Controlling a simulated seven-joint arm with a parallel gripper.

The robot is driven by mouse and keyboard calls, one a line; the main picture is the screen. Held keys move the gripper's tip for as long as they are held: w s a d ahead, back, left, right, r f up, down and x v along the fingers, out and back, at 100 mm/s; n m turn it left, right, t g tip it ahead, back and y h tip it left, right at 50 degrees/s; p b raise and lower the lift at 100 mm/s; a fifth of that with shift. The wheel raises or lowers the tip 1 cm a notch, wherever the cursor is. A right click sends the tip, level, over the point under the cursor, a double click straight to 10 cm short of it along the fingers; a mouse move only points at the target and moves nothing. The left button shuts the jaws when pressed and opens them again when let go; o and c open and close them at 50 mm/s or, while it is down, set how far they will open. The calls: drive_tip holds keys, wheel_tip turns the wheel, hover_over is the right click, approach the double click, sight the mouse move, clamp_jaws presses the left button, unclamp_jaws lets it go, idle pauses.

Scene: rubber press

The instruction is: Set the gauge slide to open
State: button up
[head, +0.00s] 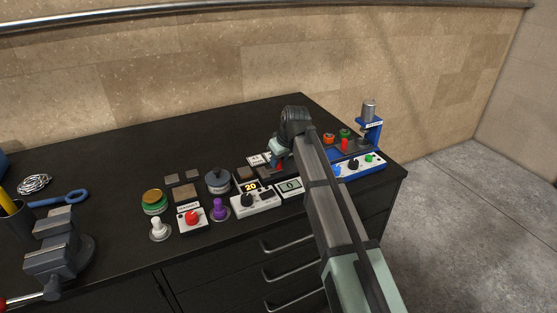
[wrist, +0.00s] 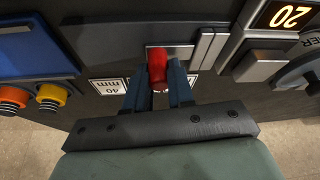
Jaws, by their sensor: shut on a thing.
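The gauge slide shows in the wrist view as a red knob (wrist: 157,72) on a grey metal plate (wrist: 185,53). My gripper (wrist: 159,82) has its two blue-grey fingers on either side of the red knob and is shut on it. Small white label cards, one reading 40 mm (wrist: 108,87), lie beside the fingers. In the head view my gripper (head: 275,158) is down at the bench among the devices, and my arm hides part of that spot. The slide's setting cannot be read.
A blue press (head: 368,130) with coloured buttons stands to the right. A white box with a display reading 20 (head: 251,187), a purple knob (head: 220,208) and a red button (head: 192,217) stand to the left. The back of the black bench (head: 190,130) is clear.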

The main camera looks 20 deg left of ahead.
clamp_jaws()
drive_tip(key=w+d, duration=0.5)
drive_tip(key=shift+w+d, duration=0.3)
drive_tip(key=shift+w, duration=0.1)
drive_tip(key=o, duration=0.8)
unclamp_jaws()
drive_tip(key=shift+o, duration=0.2)
drive_tip(key=v, duration=1.4)
drive_tip(key=shift+f, duration=0.1)
drive_tip(key=shift+d, duration=0.1)
